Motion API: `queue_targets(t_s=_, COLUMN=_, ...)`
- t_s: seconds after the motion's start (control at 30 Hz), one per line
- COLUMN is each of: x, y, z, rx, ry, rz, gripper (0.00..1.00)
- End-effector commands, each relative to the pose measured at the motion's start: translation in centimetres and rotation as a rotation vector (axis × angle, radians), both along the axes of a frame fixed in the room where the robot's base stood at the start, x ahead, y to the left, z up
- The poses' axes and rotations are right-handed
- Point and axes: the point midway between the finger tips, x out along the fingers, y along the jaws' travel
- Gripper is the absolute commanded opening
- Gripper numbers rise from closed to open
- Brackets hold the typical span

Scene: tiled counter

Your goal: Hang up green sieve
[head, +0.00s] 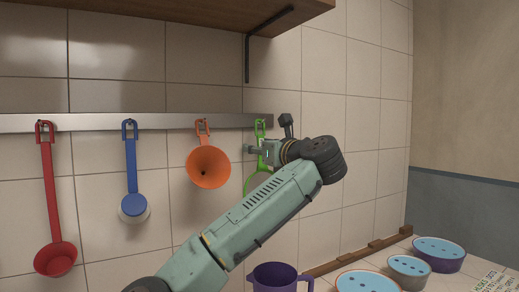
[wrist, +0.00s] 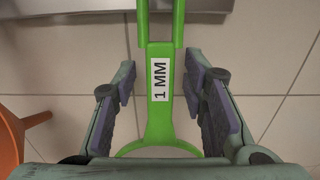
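The green sieve is upright at the right end of the metal rail, its handle top (head: 260,128) overlapping the rail in the head view. Its ring shows lower down, partly behind my arm. In the wrist view its handle (wrist: 158,55) with a "1 MM" label runs between the fingers of my gripper (wrist: 160,88). The fingers are open on both sides of the handle, with gaps between them and it. My gripper (head: 258,150) is just below the rail in the head view. The hook behind the handle top is not clearly visible.
The metal rail (head: 90,122) also holds a red ladle (head: 50,200), a blue ladle (head: 131,165) and an orange funnel (head: 208,167), the funnel close on the left. A wooden shelf (head: 190,10) is above. A purple mug (head: 275,278) and several blue-topped bowls (head: 438,252) stand below.

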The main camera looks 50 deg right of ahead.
Motion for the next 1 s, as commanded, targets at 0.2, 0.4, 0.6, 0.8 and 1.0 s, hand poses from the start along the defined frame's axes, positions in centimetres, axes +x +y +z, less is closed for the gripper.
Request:
queue_targets(t_s=0.2, x=-0.1, y=0.0, z=0.0, rx=0.000, ry=0.000, rz=0.000, gripper=0.39)
queue_targets(t_s=0.4, x=-2.3, y=0.7, z=0.0, rx=-0.001, ry=-0.002, rz=-0.003, gripper=0.39)
queue_targets(t_s=0.6, x=-6.4, y=1.9, z=0.1, rx=0.000, ry=-0.003, rz=-0.004, gripper=0.39)
queue_targets(t_s=0.8, x=-9.8, y=3.1, z=0.0, rx=-0.001, ry=-0.002, rz=-0.002, gripper=0.39)
queue_targets(t_s=1.0, x=-11.3, y=3.6, z=0.0, rx=0.000, ry=-0.001, rz=-0.001, gripper=0.39)
